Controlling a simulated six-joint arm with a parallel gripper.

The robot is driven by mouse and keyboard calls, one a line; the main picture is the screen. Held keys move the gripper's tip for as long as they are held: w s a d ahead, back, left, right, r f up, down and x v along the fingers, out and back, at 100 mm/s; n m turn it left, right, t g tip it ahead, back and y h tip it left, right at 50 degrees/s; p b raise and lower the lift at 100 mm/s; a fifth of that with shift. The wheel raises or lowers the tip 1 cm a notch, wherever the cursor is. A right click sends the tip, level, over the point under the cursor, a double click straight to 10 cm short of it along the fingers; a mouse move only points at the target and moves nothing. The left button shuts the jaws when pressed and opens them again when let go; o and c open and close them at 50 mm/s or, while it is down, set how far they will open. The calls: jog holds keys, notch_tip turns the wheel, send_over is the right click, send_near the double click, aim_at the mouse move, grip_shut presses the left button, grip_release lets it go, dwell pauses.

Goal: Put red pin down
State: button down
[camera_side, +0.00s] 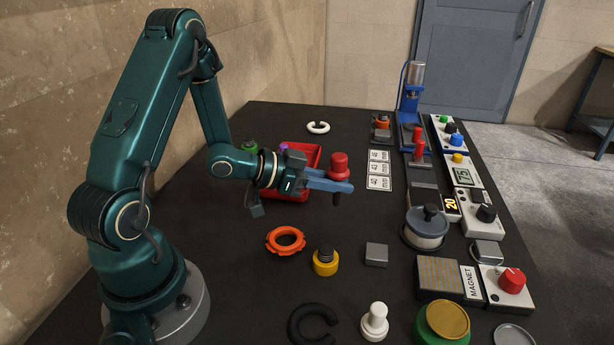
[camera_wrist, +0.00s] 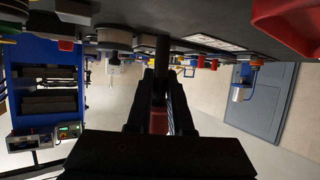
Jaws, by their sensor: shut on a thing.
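The red pin (camera_side: 338,166) has a round red head and a dark stem. In the side view it is upright in my gripper (camera_side: 340,185), head above the blue-grey fingers and stem tip below them. My gripper is shut on it and holds it level above the dark table (camera_side: 220,285). In the wrist view, which is upside down, the pin's dark stem (camera_wrist: 162,62) stands out between my fingers (camera_wrist: 161,88), with part of its red head (camera_wrist: 158,122) behind. The part of the pin between the fingers is hidden.
Behind my gripper is a red tray (camera_side: 312,155). Nearer the camera lie an orange ring (camera_side: 286,241), a yellow-based piece (camera_side: 325,264), a grey block (camera_side: 376,255) and a white pin (camera_side: 375,322). A blue press (camera_side: 410,105) and control boxes line the right side.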

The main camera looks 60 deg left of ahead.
aim_at(335, 205)
jog(key=shift+f, duration=1.7)
jog(key=shift+f, duration=0.2)
jog(key=c, duration=0.8)
grip_release()
